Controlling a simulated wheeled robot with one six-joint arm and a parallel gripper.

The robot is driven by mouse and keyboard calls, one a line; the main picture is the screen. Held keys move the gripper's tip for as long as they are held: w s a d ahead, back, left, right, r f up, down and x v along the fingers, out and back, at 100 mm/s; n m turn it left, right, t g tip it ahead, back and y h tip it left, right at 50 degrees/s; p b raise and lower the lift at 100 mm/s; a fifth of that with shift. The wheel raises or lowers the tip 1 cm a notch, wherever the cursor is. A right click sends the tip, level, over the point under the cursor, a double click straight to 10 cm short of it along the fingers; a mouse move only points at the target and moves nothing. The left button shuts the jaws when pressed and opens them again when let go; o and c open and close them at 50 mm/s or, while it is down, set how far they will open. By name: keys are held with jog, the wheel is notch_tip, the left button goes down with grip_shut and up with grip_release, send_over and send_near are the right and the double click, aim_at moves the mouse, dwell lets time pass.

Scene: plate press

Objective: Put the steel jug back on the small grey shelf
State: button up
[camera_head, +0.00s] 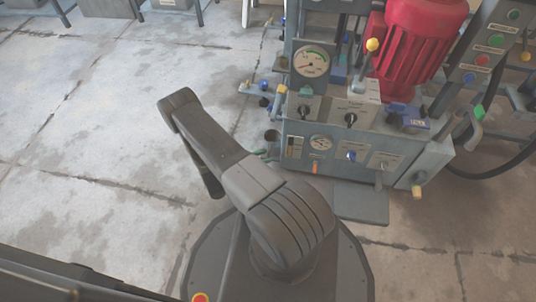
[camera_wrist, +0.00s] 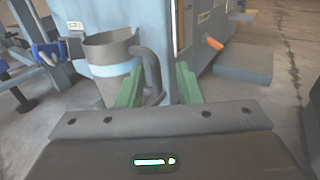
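The steel jug (camera_wrist: 108,55) is a grey tapered vessel with a pale band and a dark handle (camera_wrist: 152,72) on its right. It looks upright beside the machine; what bears it cannot be seen. My gripper (camera_wrist: 160,72) has two green fingers, standing apart around the handle, with a gap to the right finger. In the head view the jug's dark mouth (camera_head: 271,135) shows beside the machine's left side, with green fingertips (camera_head: 262,153) just below it, mostly hidden by my arm. The small grey shelf (camera_head: 361,207) juts from the machine's front low down, bare where visible; it also shows in the wrist view (camera_wrist: 243,65).
The press machine (camera_head: 340,150) has a gauge, knobs, levers and a red motor (camera_head: 422,40). An orange-tipped lever (camera_wrist: 214,43) sticks out between the jug and shelf. Blue-tipped parts (camera_wrist: 48,52) are left of the jug. Open concrete floor (camera_head: 90,130) lies left.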

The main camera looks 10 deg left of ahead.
jog(key=p+v, duration=0.1)
jog(key=v, duration=0.8)
jog(key=shift+p, duration=0.3)
dwell(1.7)
